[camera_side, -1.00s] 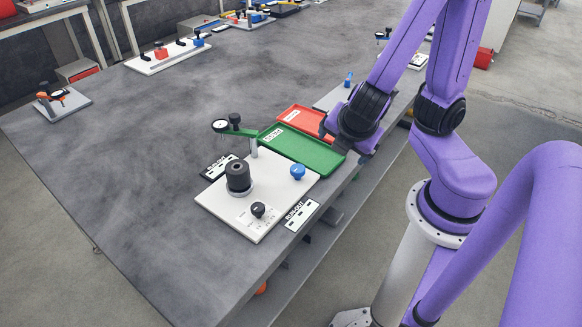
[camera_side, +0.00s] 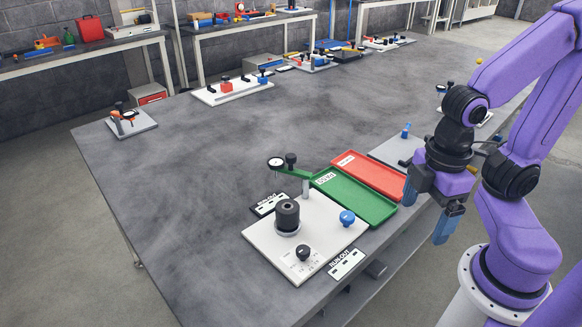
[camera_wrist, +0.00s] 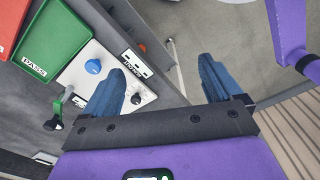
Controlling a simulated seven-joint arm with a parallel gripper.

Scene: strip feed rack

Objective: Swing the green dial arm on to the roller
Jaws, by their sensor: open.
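The green dial arm (camera_side: 296,171) sits on a grey post at the back of a white base plate (camera_side: 262,243). It carries a round dial (camera_side: 276,162) and a black knob (camera_side: 291,159), and points left, behind the roller and apart from it. The black roller (camera_side: 288,217) stands upright on the plate. My gripper (camera_side: 430,208) is open and empty, fingers down, to the right of the plate near the table's edge. In the wrist view, my gripper (camera_wrist: 165,64) has its fingers apart. The green arm (camera_wrist: 62,98) shows at left there; I cannot make out the roller.
A blue knob (camera_side: 347,217) and small black knob (camera_side: 303,253) stand on the plate. A green tray (camera_side: 352,196) and red tray (camera_side: 366,174) lie behind it. RUN-OUT labels (camera_side: 346,263) flank it. The table left of the plate is clear.

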